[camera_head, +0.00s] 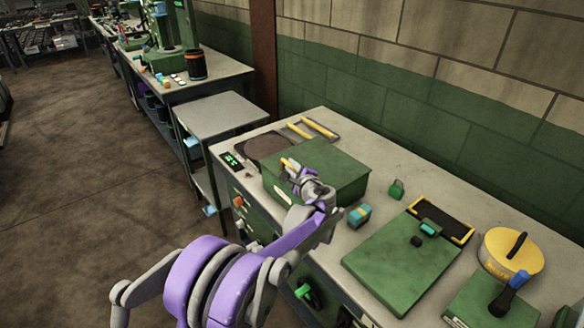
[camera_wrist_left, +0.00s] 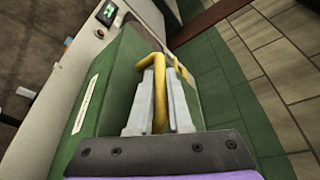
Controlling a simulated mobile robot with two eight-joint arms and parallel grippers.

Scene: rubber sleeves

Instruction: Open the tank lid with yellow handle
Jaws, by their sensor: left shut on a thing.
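The green tank (camera_head: 345,172) is a box on the workbench, in the middle of the head view. Its top looks flat and down, though my gripper hides part of it. The yellow handle (camera_head: 286,162) shows at the tank's left end. My left gripper (camera_head: 297,172) is over that end and shut on the handle. In the left wrist view, the handle (camera_wrist_left: 152,62) is a bent yellow bar passing between the grey fingers of my left gripper (camera_wrist_left: 166,92). The green tank side (camera_wrist_left: 115,85) with a white label lies beside it. My right gripper is not in view.
A dark round plate (camera_head: 262,146) and a tray with yellow bars (camera_head: 318,128) lie behind the tank.

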